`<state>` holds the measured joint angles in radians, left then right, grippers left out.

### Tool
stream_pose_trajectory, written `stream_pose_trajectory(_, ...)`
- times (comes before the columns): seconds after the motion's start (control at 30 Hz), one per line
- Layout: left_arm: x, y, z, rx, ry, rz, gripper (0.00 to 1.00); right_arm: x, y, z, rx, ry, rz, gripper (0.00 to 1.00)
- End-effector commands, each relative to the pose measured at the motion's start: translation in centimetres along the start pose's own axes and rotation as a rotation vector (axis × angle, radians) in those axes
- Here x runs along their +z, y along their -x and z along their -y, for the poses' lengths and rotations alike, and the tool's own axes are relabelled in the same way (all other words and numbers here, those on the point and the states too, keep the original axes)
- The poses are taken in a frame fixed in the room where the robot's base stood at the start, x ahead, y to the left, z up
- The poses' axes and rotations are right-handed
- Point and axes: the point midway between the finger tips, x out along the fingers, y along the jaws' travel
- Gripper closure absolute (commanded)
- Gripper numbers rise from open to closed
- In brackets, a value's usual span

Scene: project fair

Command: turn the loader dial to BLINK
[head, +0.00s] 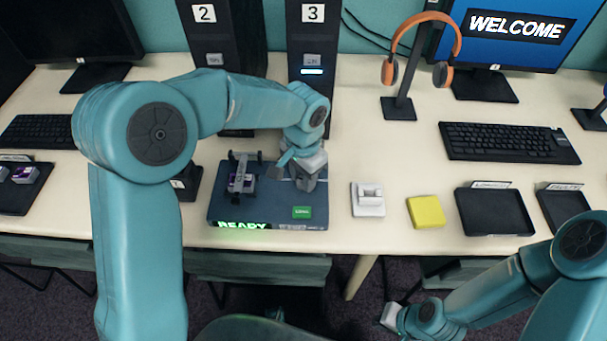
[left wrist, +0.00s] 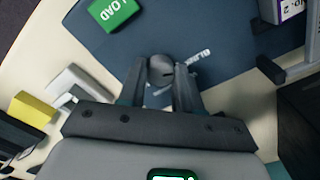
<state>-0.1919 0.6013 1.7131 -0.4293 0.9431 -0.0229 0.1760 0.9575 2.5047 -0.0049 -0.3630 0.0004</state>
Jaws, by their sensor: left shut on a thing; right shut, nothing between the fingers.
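The dark blue loader (head: 232,209) sits on the bench with a lit green READY display on its front. Its green LOAD button (head: 302,212) also shows in the left wrist view (left wrist: 114,12). The round grey dial (left wrist: 160,68) has a dark mark on its face; white lettering beside it is partly hidden by a finger, so I cannot read the setting surely. My left gripper (left wrist: 160,82) is shut on the dial, one finger on each side. In the head view the gripper hides the dial. My right gripper (head: 391,316) is shut and empty, low in front of the bench.
A purple-labelled part (head: 241,183) sits in a holder on the loader. Right of the loader are a white block (head: 368,207), a yellow pad (head: 425,212) and black trays (head: 494,212). Towers 2 and 3 (head: 313,100) stand behind; an orange headset (head: 428,18) hangs on its stand.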

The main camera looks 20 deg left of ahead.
Motion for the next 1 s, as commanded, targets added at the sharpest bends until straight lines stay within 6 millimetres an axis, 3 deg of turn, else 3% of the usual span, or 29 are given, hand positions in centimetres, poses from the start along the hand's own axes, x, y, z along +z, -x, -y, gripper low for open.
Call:
stream_pose_trajectory(0.1,0.0,0.1,0.1,-0.001,0.002,-0.002,0.97,0.0,0.0,0.0,0.000,0.000,0.000,1.00)
stream_pose_trajectory(0.13,0.0,0.1,0.1,-0.001,0.002,-0.003,0.63,0.0,0.0,0.0,0.000,0.000,0.000,1.00)
stream_pose_trajectory(0.2,0.0,0.1,0.1,-0.001,0.002,-0.002,0.41,0.0,0.0,0.0,0.000,0.000,0.000,1.00)
stream_pose_trajectory(0.57,0.0,0.5,0.0,-0.001,0.000,-0.002,0.41,0.0,0.1,0.0,0.000,0.000,0.000,1.00)
stream_pose_trajectory(0.73,-0.1,3.5,0.1,-0.002,0.000,-0.006,0.41,0.0,0.6,0.2,0.000,0.000,0.000,1.00)
stream_pose_trajectory(1.0,-0.1,10.8,0.0,-0.002,0.000,-0.007,0.41,0.0,1.7,0.6,0.000,0.000,0.000,1.00)
